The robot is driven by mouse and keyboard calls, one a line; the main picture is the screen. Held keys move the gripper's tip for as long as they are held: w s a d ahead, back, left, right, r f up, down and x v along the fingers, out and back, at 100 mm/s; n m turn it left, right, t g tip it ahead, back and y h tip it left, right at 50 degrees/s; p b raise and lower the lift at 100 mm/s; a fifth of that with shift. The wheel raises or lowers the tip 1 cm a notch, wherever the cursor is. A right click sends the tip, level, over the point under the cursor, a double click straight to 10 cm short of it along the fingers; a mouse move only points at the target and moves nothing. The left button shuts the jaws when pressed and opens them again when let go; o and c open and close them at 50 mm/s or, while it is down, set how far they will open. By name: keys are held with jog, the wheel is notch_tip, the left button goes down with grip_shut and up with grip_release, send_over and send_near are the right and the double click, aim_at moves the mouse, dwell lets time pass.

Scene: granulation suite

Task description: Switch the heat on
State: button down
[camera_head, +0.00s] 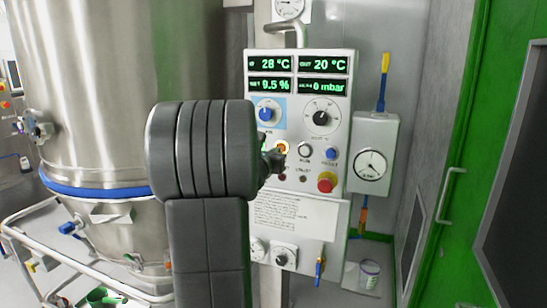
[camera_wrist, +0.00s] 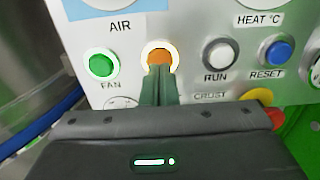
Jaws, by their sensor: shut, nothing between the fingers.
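The control panel (camera_head: 301,165) stands ahead, with a row of buttons below its dials. An orange button (camera_wrist: 160,57) with a glowing yellow-white ring sits between the green FAN button (camera_wrist: 100,65) and the RUN button (camera_wrist: 217,54). It also shows in the head view (camera_head: 282,147). Its label is hidden behind my fingers. My gripper (camera_wrist: 160,72) is shut and empty, its fingertips over the lower part of the orange button, at or just off it; I cannot tell if they press it. The HEAT °C dial (camera_head: 321,117) is black. The displays read 28 °C, 20 °C, 9.5 % and 0 mbar.
The blue RESET button (camera_wrist: 279,51) is right of RUN. A red stop knob on a yellow base (camera_head: 327,182) is below. A steel vessel (camera_head: 100,90) stands left, a round gauge (camera_head: 370,164) and green door frame (camera_head: 455,120) right.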

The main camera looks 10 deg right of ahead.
jog(key=b+v, duration=0.1)
jog(key=v, duration=1)
jog(key=shift+b, duration=0.4)
jog(key=shift+w+f, duration=0.15)
